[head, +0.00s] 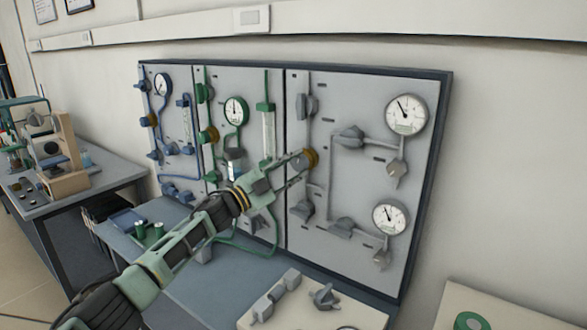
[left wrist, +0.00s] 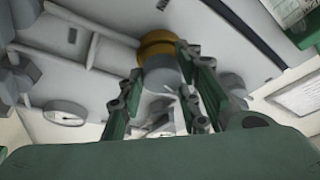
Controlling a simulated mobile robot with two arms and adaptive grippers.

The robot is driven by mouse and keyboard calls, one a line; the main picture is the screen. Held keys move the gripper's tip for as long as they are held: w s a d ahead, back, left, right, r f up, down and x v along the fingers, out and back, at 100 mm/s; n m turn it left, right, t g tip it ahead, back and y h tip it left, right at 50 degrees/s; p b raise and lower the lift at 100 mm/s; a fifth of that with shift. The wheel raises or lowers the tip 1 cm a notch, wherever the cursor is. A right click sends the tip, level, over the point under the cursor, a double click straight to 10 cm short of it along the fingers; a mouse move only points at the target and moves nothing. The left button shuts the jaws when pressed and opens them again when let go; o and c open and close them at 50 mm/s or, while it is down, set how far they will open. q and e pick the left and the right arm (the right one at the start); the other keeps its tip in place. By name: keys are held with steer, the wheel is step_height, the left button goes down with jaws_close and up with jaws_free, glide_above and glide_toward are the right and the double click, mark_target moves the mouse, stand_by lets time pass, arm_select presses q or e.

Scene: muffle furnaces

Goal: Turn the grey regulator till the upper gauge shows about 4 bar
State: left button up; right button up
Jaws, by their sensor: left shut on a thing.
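The grey regulator (head: 299,161) with its brass ring is on the right-hand panel, on the grey pipe line. My left gripper (head: 290,166) reaches it from the left and is shut on its knob. In the left wrist view the fingers (left wrist: 178,90) stand on both sides of the grey knob (left wrist: 162,74), below the brass ring. The upper gauge (head: 405,114) is a white dial at the panel's top right; its needle points up and left, but the numbers are too small to read. The lower gauge (head: 390,217) has a similar needle position. My right gripper is not in view.
Grey valves (head: 349,136) and pipes stand out from the panel around the regulator. Blue and green lines with gauges (head: 236,111) fill the panels to the left. Loose grey fittings (head: 323,296) lie on a board on the bench below. A side table (head: 60,200) stands far left.

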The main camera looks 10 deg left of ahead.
arm_select(q)
steer(key=shift+s+d+f, duration=0.1)
steer(key=shift+d+f, duration=0.1)
steer(key=shift+f, duration=0.3)
steer(key=o, duration=1)
steer(key=shift+o, duration=0.4)
steer(key=shift+r, duration=0.15)
steer(key=shift+a, duration=0.15)
steer(key=v, duration=1.1)
steer(key=shift+s+a, duration=0.3)
